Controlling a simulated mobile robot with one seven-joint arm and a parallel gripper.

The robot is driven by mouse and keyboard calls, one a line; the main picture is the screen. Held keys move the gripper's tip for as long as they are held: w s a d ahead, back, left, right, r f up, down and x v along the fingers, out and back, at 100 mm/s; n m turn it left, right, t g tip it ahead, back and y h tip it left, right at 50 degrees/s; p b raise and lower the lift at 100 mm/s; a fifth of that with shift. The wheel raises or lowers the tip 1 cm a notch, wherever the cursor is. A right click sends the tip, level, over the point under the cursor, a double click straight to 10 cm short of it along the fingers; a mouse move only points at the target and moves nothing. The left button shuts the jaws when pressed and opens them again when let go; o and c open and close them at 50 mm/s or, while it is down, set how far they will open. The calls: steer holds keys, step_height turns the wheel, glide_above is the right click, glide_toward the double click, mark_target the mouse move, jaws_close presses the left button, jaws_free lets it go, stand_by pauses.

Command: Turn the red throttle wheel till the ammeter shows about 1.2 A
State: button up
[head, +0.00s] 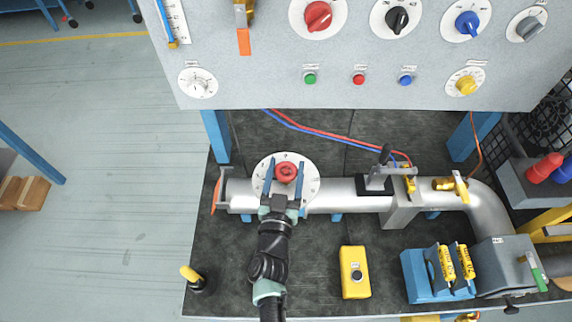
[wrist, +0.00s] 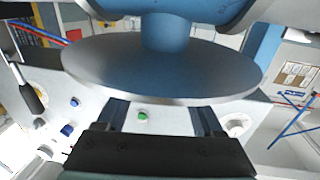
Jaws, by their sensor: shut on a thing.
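The red throttle wheel (head: 287,172) sits at the centre of a round white dial plate (head: 262,181) on the silver pipe, in the head view. My gripper (head: 285,168) reaches up from below in the picture, with one blue finger on each side of the red wheel, shut on it. In the wrist view, my two fingers (wrist: 160,114) run up behind the edge of a grey disc (wrist: 160,75) and their tips are hidden; the red wheel does not show there. I cannot make out which instrument is the ammeter, nor any reading.
A grey panel (head: 260,88) with coloured knobs and buttons stands behind the pipe (head: 340,194). A black-handled lever (head: 383,165) and brass valve (head: 452,186) are to the right. A yellow box (head: 355,287) lies in front.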

steer(key=shift+w+a+r+m+h+p, duration=0.15)
steer(key=shift+r+m+h+p, duration=0.35)
steer(key=shift+p, duration=0.5)
steer(key=shift+a+f+m+g+h+p, duration=0.1)
steer(key=shift+f+m+g+h+p, duration=0.15)
steer(key=shift+m+h+p, duration=0.5)
steer(key=shift+f+m+g+h+b, duration=0.15)
steer(key=shift+m+g+h, duration=0.25)
steer(key=shift+h, duration=0.5)
steer(key=shift+m+g+h+b, duration=0.15)
steer(key=shift+m+g+h, duration=0.2)
steer(key=shift+h, duration=0.5)
steer(key=shift+d, duration=0.2)
steer(key=o, duration=1.4)
steer(key=shift+f, duration=0.1)
steer(key=v, duration=1.3)
